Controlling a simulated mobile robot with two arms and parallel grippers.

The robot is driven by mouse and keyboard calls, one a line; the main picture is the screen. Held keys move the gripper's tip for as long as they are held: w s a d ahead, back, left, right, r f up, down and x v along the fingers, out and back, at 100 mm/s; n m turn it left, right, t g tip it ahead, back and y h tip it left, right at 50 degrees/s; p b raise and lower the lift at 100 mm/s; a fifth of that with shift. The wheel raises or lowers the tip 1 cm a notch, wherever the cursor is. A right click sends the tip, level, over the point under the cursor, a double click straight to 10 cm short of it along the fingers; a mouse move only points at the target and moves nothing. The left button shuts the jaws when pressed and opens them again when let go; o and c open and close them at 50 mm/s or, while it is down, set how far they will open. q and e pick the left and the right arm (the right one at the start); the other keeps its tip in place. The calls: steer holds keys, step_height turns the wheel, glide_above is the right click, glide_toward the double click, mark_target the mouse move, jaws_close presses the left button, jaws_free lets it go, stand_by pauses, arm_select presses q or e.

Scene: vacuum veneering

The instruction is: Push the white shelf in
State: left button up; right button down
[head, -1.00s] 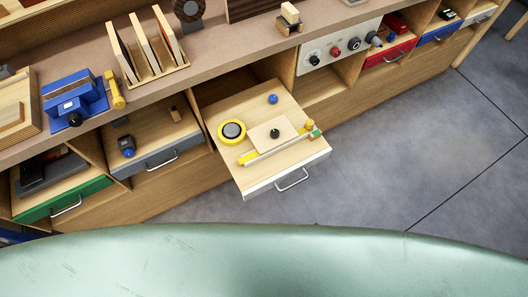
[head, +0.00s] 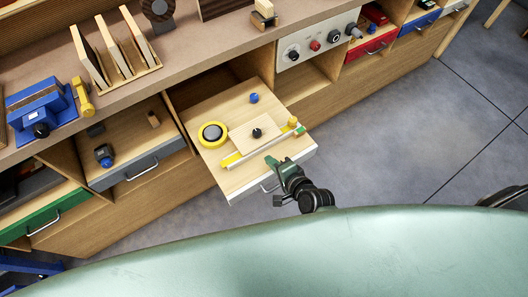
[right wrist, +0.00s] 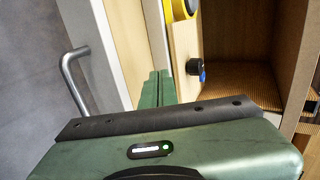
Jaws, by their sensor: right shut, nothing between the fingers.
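The white shelf (head: 302,157) is a pulled-out wooden drawer with a white front, jutting from the long cabinet in the head view. Its metal handle (head: 268,187) is partly behind my right gripper; the handle also shows in the right wrist view (right wrist: 72,75). My right gripper (head: 271,160) is shut and empty, its green fingertips at the shelf's front edge, beside the handle. In the right wrist view the closed fingers (right wrist: 157,88) overlap the front edge; I cannot tell whether they touch it. My left gripper is not in view.
On the shelf lie a yellow ring (head: 213,134), a board with a black knob (head: 255,133), a blue knob (head: 254,98) and a yellow bar (head: 262,146). The grey-front drawer (head: 150,168) is left of it. Floor (head: 400,150) to the right is clear.

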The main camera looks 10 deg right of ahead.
mark_target(259, 148)
steer(key=shift+w+a+f+p, duration=0.15)
steer(key=shift+w+a, duration=0.25)
steer(key=shift+w, duration=0.65)
steer(key=shift+w+a+r+p, duration=0.15)
steer(key=shift+w+a, duration=0.2)
steer(key=shift+w, duration=0.65)
steer(key=shift+f, duration=0.1)
